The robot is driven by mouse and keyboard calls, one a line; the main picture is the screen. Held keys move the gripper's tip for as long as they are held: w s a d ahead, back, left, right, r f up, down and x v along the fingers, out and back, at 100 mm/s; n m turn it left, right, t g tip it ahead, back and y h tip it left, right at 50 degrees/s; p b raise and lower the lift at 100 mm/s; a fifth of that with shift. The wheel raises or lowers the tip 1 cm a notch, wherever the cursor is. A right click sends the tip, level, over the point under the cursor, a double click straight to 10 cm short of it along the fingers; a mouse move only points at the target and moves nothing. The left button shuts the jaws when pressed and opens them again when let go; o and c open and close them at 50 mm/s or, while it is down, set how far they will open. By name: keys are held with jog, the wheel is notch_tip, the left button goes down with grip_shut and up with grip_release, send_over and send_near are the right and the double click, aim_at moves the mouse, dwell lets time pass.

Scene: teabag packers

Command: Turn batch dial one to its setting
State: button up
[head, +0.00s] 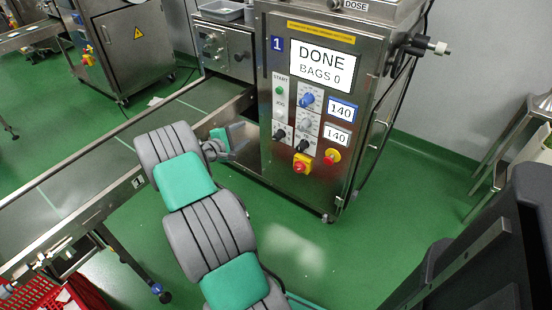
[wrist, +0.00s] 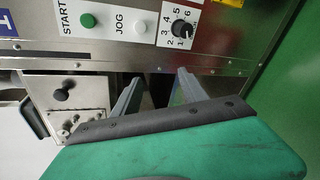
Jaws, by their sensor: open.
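Machine one's panel (head: 318,130) carries a display (head: 322,66) reading "DONE BAGS 0". A black numbered dial (wrist: 181,29), marked 1 to 6, shows in the wrist view beyond my fingers; a black knob (head: 279,134) sits below the JOG button in the head view. A second black knob (head: 302,146), a blue knob (head: 307,99) and a pale knob (head: 305,124) sit to its right. I cannot read which is the batch dial. My gripper (head: 236,140) is open and empty, left of the panel. Its two fingers (wrist: 158,82) are apart and short of the dial.
A green START button (wrist: 88,20) and a white JOG button (wrist: 139,27) are near the dial. A red emergency stop (head: 300,165) and another red button (head: 331,157) are lower on the panel. A conveyor (head: 120,142) runs at left. The green floor (head: 400,220) at right is clear.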

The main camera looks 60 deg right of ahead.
aim_at(275, 140)
jog(key=s+d+f+n+h+b, duration=0.1)
jog(key=s+f, duration=0.1)
jog(key=f, duration=0.1)
jog(key=s+d+f+n+g+h, duration=0.1)
jog(key=s+d+f, duration=0.1)
jog(key=s+d+f+n+b, duration=0.1)
jog(key=s+d+f+n, duration=0.1)
jog(key=s+f, duration=0.1)
jog(key=shift+s+d+f+h+b, duration=0.1)
jog(key=shift+d+f+h+b, duration=0.2)
jog(key=shift+h+b, duration=0.1)
jog(key=d, duration=0.2)
jog(key=d+b, duration=0.1)
jog(key=d, duration=0.1)
jog(key=s+d, duration=0.1)
jog(key=d, duration=0.1)
jog(key=shift+d+r, duration=0.1)
jog(key=shift+d, duration=0.3)
jog(key=shift+c, duration=0.5)
grip_shut()
